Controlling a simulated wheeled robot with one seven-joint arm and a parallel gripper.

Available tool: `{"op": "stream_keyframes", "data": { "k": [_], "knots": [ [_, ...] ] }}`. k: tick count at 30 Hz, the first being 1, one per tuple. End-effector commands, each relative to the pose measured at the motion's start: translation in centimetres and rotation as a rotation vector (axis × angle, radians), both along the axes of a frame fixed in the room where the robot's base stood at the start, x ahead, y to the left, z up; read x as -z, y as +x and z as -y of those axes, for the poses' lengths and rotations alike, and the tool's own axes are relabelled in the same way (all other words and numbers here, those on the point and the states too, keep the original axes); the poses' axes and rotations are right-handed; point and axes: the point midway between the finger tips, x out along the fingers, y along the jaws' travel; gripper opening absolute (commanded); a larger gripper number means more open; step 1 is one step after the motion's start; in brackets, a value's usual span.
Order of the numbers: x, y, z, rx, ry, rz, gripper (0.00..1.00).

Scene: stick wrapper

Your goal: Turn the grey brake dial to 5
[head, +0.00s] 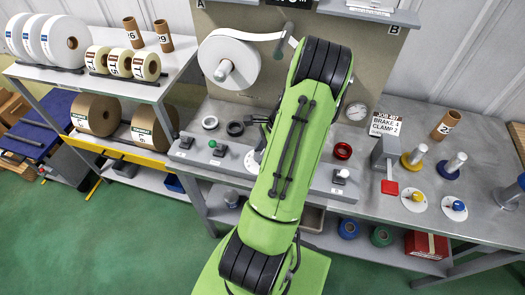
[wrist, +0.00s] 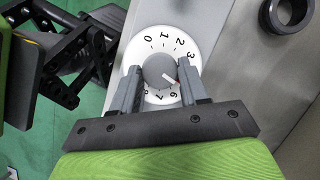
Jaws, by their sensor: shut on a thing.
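In the wrist view the grey dial knob (wrist: 156,69) sits on a round white number plate (wrist: 134,58). My gripper (wrist: 159,84) is shut on the knob, one finger on each side. The knob's white pointer with a red tip (wrist: 172,80) points toward the lower right, between the 3 and the 6. The right finger hides the numbers there, so I cannot read the exact setting. The 0, 1, 2 and 3 show above, the 6, 7 and 8 below.
In the head view a job card (head: 386,124) with brake and clamp lines stands on the bench. A white roll (head: 228,60) hangs behind.

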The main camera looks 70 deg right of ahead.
Motion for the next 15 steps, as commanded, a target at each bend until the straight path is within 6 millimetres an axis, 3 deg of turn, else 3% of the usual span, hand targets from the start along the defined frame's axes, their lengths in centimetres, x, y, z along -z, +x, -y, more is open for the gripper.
{"op": "stream_keyframes", "data": {
  "k": [3,4,8,15],
  "knots": [
    [-0.06,0.03,0.09,-0.001,-0.004,0.001,0.14],
    [-0.06,0.02,0.10,-0.001,-0.004,0.001,0.45],
    [-0.04,0.02,0.07,-0.001,-0.003,0.001,0.65],
    [0.00,0.00,0.04,-0.001,-0.002,0.000,0.69]
  ]
}}
